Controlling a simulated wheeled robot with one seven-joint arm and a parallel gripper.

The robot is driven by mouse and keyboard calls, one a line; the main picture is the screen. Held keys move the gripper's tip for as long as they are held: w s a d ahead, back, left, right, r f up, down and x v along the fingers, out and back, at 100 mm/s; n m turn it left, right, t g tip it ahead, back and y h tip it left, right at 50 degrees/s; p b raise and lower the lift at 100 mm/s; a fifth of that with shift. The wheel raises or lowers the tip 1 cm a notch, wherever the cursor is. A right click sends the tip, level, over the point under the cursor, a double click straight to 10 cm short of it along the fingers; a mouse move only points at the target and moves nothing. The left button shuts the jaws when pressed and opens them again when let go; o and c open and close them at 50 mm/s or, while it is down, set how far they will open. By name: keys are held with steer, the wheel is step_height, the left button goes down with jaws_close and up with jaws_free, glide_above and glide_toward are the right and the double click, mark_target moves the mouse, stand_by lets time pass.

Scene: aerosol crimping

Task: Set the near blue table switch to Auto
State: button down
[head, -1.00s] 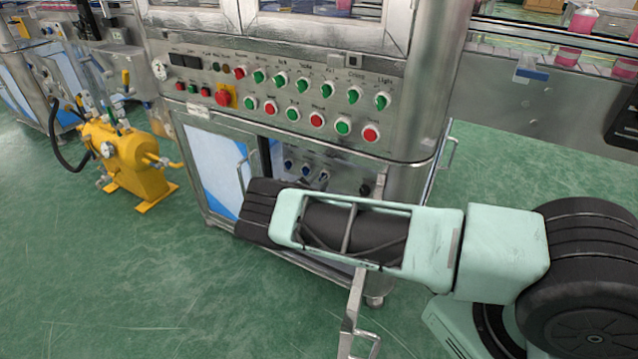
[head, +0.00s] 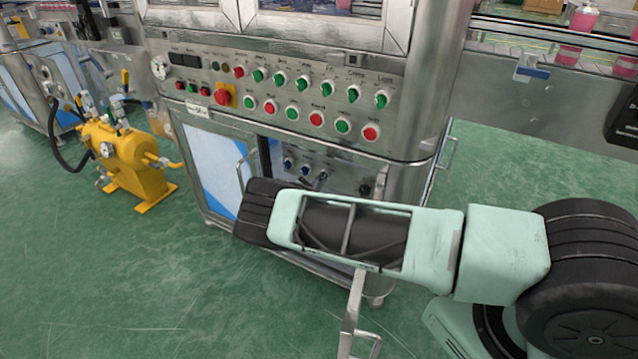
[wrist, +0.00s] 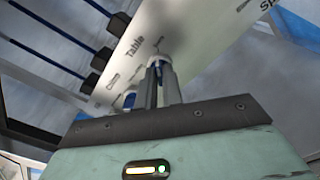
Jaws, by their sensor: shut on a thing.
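In the wrist view, my gripper (wrist: 158,88) has its two fingers close together at the pale control panel (wrist: 185,25), below the printed word "Table". They are shut on the table switch, which is mostly hidden between and behind the fingers. Its set position cannot be read. A blue part (wrist: 129,100) shows just left of the fingers; I cannot tell whether it belongs to the same switch. In the head view, blue knobs (head: 305,170) show on the small panel inside the open lower cabinet. My gripper is hidden there behind my arm.
Above the cabinet is a panel with red and green buttons and green selectors (head: 327,89). A red emergency stop (head: 222,97) sits at its left. A yellow tank unit (head: 135,160) stands on the open green floor at left.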

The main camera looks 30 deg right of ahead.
steer(key=n+b, duration=0.1)
steer(key=n, duration=0.3)
steer(key=shift+a+f+b, duration=0.1)
steer(key=shift+f+b, duration=0.05)
steer(key=shift+b, duration=0.25)
steer(key=n+b, duration=0.1)
steer(key=n, duration=0.3)
steer(key=shift+n, duration=0.4)
steer(key=n+b, duration=0.1)
steer(key=n, duration=0.3)
steer(key=shift+n, duration=0.3)
steer(key=shift+n+b, duration=0.4)
steer(key=shift+n, duration=1.5)
steer(key=c, duration=1.5)
jaws_free()
steer(key=shift+c, duration=0.2)
steer(key=p+v, duration=0.1)
steer(key=v, duration=1.6)
steer(key=shift+a+p, duration=0.2)
steer(key=shift+p, duration=0.15)
steer(key=shift+s, duration=0.15)
